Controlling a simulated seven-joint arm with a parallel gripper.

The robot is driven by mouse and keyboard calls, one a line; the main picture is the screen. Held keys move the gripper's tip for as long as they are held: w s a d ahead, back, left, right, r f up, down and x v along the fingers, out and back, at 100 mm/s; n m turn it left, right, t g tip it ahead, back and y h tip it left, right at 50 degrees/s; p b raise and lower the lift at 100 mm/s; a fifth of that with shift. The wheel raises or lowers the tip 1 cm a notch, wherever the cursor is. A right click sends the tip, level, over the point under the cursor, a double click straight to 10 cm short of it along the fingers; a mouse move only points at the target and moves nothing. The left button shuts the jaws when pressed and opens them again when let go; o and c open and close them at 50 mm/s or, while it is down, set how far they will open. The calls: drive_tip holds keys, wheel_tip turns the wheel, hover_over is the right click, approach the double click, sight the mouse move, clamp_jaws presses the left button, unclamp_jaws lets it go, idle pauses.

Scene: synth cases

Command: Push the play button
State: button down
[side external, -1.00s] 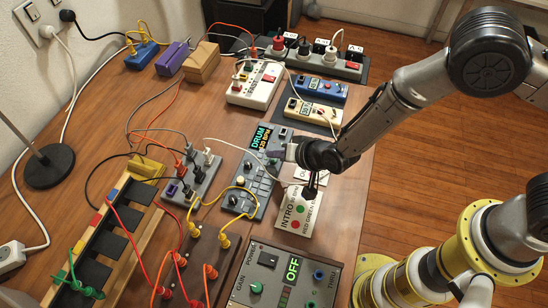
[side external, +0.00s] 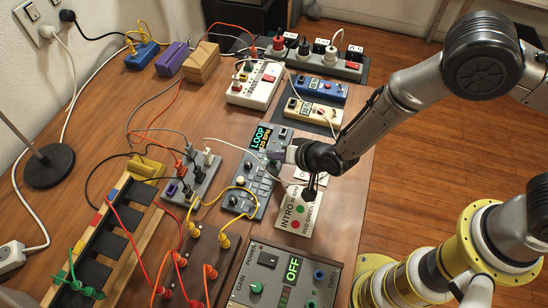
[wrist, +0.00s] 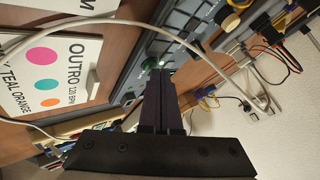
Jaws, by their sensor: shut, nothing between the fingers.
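The grey drum machine (side external: 241,198) lies on the table, and its screen (side external: 262,138) reads LOOP above a BPM line. In the wrist view the machine (wrist: 190,25) runs past my fingertips. My gripper (side external: 276,156) is shut and empty, with its dark purple fingertips low over the machine's right edge, just below the screen. In the wrist view my gripper (wrist: 156,70) has its tips beside a greenish knob or button on the panel. I cannot tell whether they touch it. I cannot make out which button is play; my fingers hide part of the panel.
A white INTRO card (side external: 295,213) with coloured dots lies right of the machine. An OUTRO card (wrist: 52,65) shows in the wrist view.

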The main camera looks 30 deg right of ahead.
sight(277, 164)
drive_tip(key=shift+r, duration=0.4)
drive_tip(key=shift+r, duration=0.15)
wheel_tip(277, 164, up, 6)
drive_tip(key=shift+f, duration=0.1)
idle(0.5)
